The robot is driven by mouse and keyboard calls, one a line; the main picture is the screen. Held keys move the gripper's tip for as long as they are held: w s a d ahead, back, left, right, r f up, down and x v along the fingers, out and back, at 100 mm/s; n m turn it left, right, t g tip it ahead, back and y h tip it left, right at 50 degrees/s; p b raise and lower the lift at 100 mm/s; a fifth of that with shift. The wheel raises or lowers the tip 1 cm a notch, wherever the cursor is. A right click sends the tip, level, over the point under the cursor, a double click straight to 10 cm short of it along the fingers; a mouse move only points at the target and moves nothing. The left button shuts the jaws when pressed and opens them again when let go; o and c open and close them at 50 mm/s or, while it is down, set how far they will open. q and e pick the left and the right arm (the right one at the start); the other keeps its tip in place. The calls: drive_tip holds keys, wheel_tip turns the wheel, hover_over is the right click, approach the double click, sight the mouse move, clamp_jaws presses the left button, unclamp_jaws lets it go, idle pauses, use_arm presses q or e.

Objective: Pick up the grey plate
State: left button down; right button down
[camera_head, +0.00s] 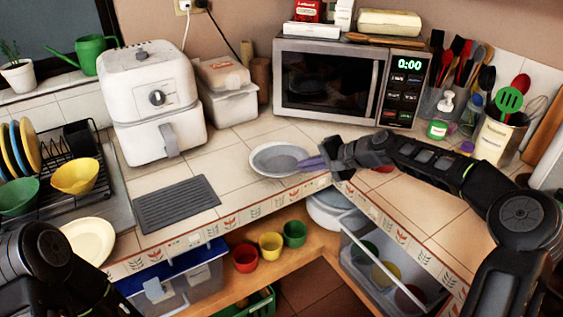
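The grey plate (270,160) lies on the tiled counter near its inner corner, with a pale rim and a darker grey middle. My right gripper (312,164) reaches in from the right, and its purplish fingertips are at the plate's right edge, overlapping it in the picture. I cannot tell whether the fingers are closed on the rim or only beside it. My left arm shows at the lower left, but its gripper is not in view.
A microwave (330,84) stands behind the plate and a white air fryer (151,98) at the left. A dark ridged mat (176,203) lies left of the plate. A dish rack (85,150) and a cream plate (90,238) are farther left. Utensil holders (497,138) stand at the right.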

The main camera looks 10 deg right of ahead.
drive_tip(key=shift+r, duration=0.15)
idle(0.8)
wheel_tip(320, 180, up, 10)
drive_tip(key=shift+b, duration=0.4)
idle(0.5)
